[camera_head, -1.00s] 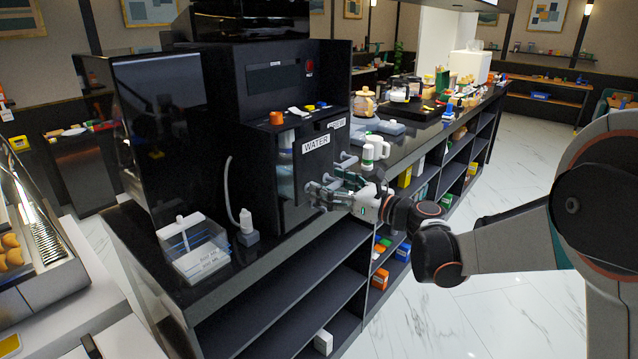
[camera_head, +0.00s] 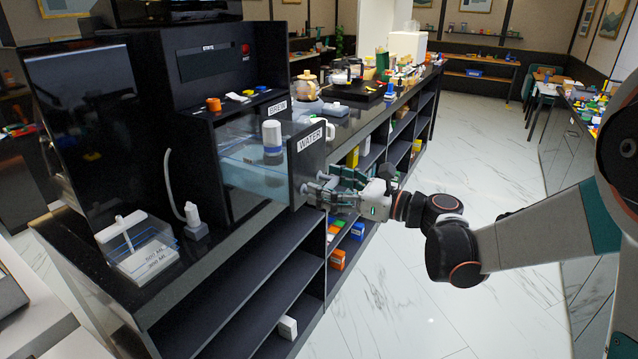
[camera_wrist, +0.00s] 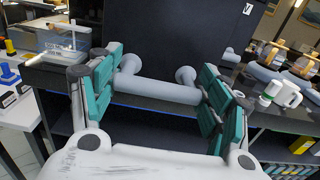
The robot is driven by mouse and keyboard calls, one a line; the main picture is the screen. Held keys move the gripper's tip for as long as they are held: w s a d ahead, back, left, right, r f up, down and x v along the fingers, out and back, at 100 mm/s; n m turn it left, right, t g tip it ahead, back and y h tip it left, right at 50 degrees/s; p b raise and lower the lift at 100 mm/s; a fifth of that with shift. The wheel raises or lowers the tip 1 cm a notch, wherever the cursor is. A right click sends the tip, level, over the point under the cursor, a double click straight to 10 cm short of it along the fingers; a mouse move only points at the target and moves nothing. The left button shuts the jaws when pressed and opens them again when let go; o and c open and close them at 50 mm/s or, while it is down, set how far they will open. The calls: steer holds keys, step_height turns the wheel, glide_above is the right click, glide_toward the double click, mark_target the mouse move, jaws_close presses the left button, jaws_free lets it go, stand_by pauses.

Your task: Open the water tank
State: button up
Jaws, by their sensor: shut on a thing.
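The water tank (camera_head: 245,165) is a clear drawer with a dark front panel labelled WATER (camera_head: 309,139). It is slid well out of the black machine, and bluish water and a white cylinder (camera_head: 272,138) show inside. My gripper (camera_head: 325,187) is at the front panel, at the drawer handle. The panel hides the handle's far side in part.
The black machine (camera_head: 200,90) stands on a dark counter with open shelves (camera_head: 265,290) below. A clear container (camera_head: 140,248) and a white tube (camera_head: 172,190) sit at the left. Jars and a tray (camera_head: 350,92) stand behind. Marble floor at the right is clear.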

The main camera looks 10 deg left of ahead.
steer(key=shift+d, duration=0.15)
steer(key=o, duration=1.5)
steer(key=v, duration=1.2)
steer(key=shift+s, duration=0.1)
